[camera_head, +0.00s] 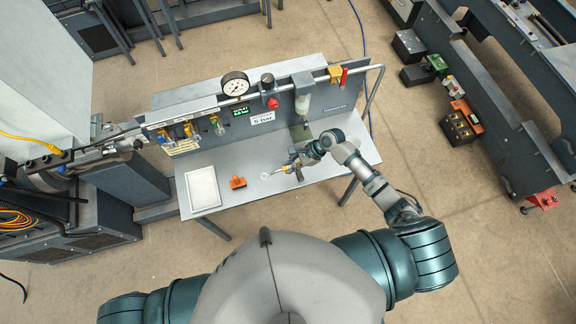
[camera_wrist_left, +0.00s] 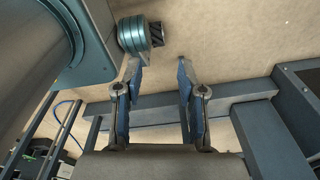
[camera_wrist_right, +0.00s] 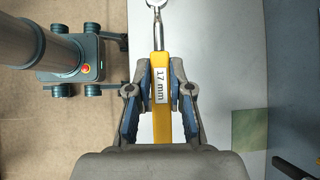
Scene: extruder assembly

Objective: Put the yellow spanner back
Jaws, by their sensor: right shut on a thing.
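The yellow spanner (camera_wrist_right: 161,110) has a yellow handle marked "17 mm" and a silver ring end. My right gripper (camera_wrist_right: 162,77) is shut on its handle, with the ring end pointing forward, away from the wrist. In the head view the spanner (camera_head: 277,171) is over the middle of the grey table (camera_head: 250,195), its ring end pointing left; I cannot tell its exact height. My left gripper (camera_wrist_left: 158,68) is open and empty, with floor and dark metal beams behind it; it does not show in the head view.
A back panel (camera_head: 310,100) carries a gauge (camera_head: 235,84), a display (camera_head: 240,111) and several small hanging items at its left. A white tray (camera_head: 203,189) and an orange object (camera_head: 238,182) are on the table's left. A green patch (camera_head: 301,132) lies near the panel. The front right is clear.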

